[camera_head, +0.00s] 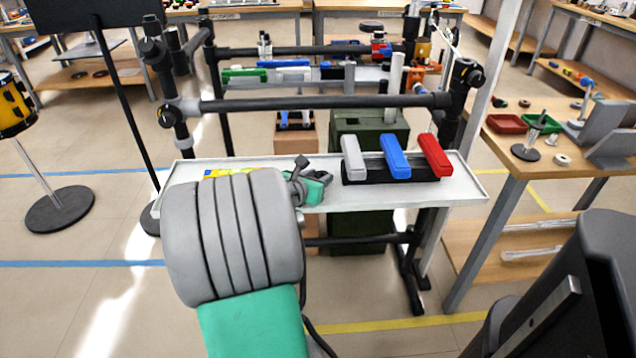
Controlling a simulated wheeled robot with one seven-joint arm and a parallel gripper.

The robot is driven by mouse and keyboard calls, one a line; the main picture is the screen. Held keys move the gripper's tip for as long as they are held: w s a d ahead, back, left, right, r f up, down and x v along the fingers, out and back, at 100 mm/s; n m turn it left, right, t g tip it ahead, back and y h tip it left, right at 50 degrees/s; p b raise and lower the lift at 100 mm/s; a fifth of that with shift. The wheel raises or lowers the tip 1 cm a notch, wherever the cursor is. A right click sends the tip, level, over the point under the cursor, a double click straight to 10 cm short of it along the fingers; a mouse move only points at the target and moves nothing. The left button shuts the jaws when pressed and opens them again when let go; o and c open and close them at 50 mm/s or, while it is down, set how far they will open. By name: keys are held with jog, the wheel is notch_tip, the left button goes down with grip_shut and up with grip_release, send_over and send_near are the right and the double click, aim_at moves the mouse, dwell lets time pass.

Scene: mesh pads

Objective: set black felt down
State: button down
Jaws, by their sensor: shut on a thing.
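My gripper (303,182) is small in the view, at the end of my grey and teal arm, over the left-middle part of a white tray shelf (465,190). It is shut, with dark parts at its fingers. The black felt is hard to tell apart from these dark fingers, and its outline is not clear. I cannot tell whether it touches the tray. My arm hides much of the tray's left part.
On the tray, right of my gripper, a grey block (353,158), a blue block (394,156) and a red block (435,155) stand in a black holder (372,174). A yellow and multicoloured item (228,172) shows partly behind my arm. A black bar (330,102) crosses behind the tray.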

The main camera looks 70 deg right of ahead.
jog(key=shift+f, duration=0.2)
jog(key=c, duration=0.9)
grip_release()
jog(key=shift+c, duration=0.2)
